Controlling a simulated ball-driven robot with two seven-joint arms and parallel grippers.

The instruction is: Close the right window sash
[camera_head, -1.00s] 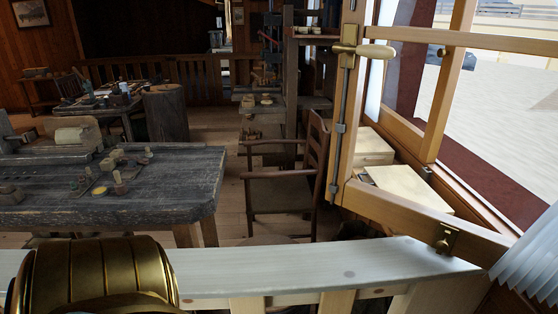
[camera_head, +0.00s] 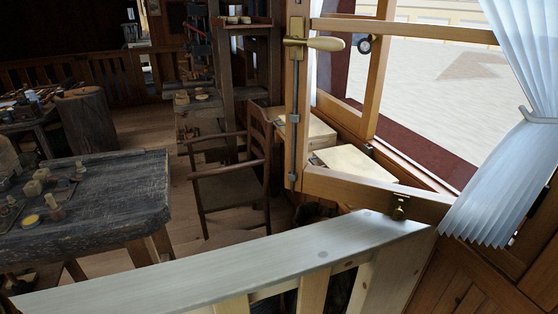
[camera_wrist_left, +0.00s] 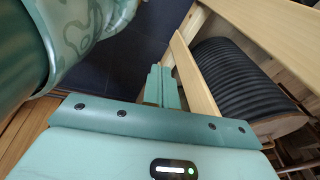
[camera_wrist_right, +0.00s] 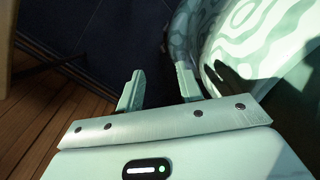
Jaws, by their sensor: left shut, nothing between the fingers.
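The wooden window sash (camera_head: 302,95) stands swung open into the room in the head view. Its upright carries a brass plate with a pale lever handle (camera_head: 326,44) and a long metal rod below it. Neither gripper shows in the head view. My left gripper (camera_wrist_left: 162,72), in the left wrist view, is shut and empty beside pale wooden boards. My right gripper (camera_wrist_right: 158,77), in the right wrist view, is open with nothing between its fingers. Neither wrist view shows the sash.
A pale wooden rail (camera_head: 230,262) crosses the foreground below the sash. A chair (camera_head: 235,175) and a dark workbench (camera_head: 95,205) stand beyond it. A white curtain (camera_head: 505,170) hangs at the right. A black ribbed drum (camera_wrist_left: 240,80) is near my left gripper.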

